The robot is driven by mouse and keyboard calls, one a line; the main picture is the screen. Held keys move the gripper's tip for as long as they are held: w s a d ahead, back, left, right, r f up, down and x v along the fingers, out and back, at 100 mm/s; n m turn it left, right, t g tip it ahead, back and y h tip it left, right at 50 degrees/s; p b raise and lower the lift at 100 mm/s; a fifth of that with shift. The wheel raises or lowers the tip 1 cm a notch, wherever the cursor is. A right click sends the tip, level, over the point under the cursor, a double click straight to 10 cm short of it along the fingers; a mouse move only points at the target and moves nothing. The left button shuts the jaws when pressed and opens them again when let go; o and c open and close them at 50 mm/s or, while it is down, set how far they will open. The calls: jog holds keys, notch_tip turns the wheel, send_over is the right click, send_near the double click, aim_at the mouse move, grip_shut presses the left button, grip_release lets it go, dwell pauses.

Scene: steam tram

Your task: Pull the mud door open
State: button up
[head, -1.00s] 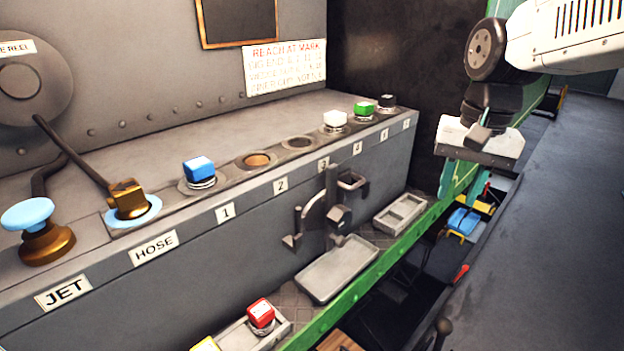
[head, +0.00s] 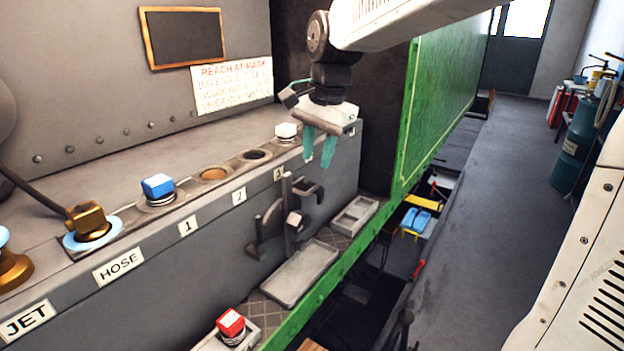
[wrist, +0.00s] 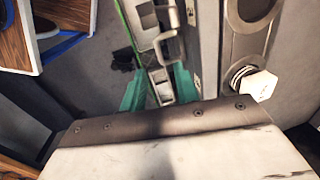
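On the front of the grey ledge is a dark metal fitting (head: 289,222) with a curved arm, a latch block and a bar handle (head: 312,190). I take this for the mud door's hardware, but I cannot make out the door's edges. My gripper (head: 318,150) hangs above the handle with its teal fingers pointing down, apart and empty. In the wrist view the fingers (wrist: 160,92) stand apart, with the handle (wrist: 168,45) beyond them, not touched.
A blue-capped plug (head: 158,187) and a white-capped plug (head: 286,130) stand on the ledge. Below are a grey tray (head: 300,272), a smaller tray (head: 355,215) and a red block (head: 230,322). A green panel (head: 435,110) stands right of the arm. The grey floor (head: 500,200) is clear.

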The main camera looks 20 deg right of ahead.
aim_at(313, 189)
jog(key=f, duration=0.4)
jog(key=w+f, duration=0.1)
jog(key=f, duration=0.1)
jog(key=shift+a+f, duration=0.25)
jog(key=shift+f, duration=0.15)
grip_shut()
